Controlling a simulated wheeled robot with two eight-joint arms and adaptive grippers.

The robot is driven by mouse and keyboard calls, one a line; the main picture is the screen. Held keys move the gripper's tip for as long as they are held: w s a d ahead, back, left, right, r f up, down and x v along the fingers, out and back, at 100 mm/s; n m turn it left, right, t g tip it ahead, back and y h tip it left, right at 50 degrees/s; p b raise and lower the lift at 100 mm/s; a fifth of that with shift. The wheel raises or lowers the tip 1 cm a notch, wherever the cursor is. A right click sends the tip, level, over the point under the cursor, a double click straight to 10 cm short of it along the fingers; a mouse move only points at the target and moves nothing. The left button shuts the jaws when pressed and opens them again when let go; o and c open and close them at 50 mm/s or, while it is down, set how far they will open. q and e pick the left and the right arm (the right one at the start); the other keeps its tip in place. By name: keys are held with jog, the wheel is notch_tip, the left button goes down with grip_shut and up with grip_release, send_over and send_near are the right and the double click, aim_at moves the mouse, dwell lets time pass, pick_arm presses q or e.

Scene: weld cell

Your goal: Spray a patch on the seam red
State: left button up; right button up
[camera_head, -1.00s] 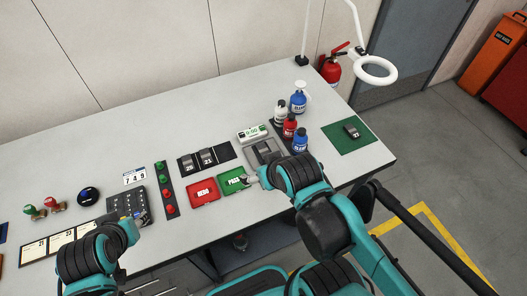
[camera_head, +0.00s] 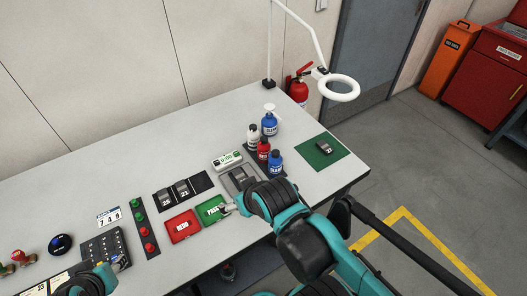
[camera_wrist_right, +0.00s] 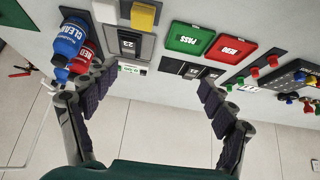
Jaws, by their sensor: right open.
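A red bottle (camera_head: 263,149) stands upright among the bottles at the right end of the bench. It also shows in the right wrist view (camera_wrist_right: 82,58), partly behind a blue bottle. A dark block marked 23 sits in a grey fixture (camera_head: 240,179) left of the bottles; the wrist view shows the block (camera_wrist_right: 127,43) more clearly. Any seam on it is too small to make out. My right gripper (camera_wrist_right: 155,80) is open and empty, its fingers wide apart. In the head view it is beside the green PASS tray. My left gripper (camera_head: 119,262) is at the lower left, mostly cut off.
Blue bottles (camera_head: 270,123) and a white bottle (camera_head: 253,135) crowd the red one. A lamp ring (camera_head: 339,88) overhangs the far right. A green mat (camera_head: 325,149) holds another block.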

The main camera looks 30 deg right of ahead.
grip_shut()
dwell(1.3)
